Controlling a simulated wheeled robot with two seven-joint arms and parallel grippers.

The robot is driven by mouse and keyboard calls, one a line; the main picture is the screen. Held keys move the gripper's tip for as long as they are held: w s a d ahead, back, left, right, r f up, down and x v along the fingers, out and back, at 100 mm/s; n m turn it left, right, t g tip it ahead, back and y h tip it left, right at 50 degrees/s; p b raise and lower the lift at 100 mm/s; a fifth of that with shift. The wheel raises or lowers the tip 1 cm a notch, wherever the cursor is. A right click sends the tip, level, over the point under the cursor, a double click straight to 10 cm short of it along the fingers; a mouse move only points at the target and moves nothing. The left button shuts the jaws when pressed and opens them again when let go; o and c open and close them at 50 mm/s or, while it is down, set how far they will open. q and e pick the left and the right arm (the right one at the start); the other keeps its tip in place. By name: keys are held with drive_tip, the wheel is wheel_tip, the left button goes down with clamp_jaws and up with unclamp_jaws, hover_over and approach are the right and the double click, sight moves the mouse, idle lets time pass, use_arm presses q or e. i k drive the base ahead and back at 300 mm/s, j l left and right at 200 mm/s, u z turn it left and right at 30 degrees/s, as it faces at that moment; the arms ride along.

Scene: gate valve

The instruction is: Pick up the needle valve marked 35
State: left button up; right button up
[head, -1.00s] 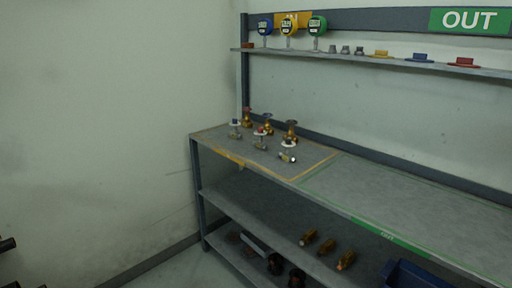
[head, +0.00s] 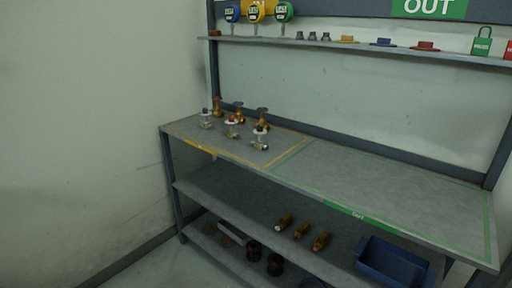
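Several small valves stand in two rows inside the yellow outline on the left of the bench top (head: 390,180). The front row holds a valve with a dark blue top (head: 206,119), one with a red top (head: 231,128) and one with a dark top (head: 260,139), all with pale silver bodies. The back row holds brass valves with round handwheels (head: 217,106) (head: 239,112) (head: 263,118). No marking 35 is readable on any valve at this size. Neither of my grippers shows in the head view.
The green-outlined right part of the bench is bare. The upper shelf (head: 370,46) holds gauges (head: 255,11), caps and tags. The lower shelves hold brass fittings (head: 302,231), dark round parts (head: 274,265) and a blue bin (head: 391,262). A wall stands close on the left.

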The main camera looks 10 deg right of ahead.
sight(206, 124)
drive_tip(key=i+j+z, duration=0.15)
drive_tip(key=z, duration=0.35)
drive_tip(key=i+j+z, duration=0.3)
drive_tip(key=z, duration=0.15)
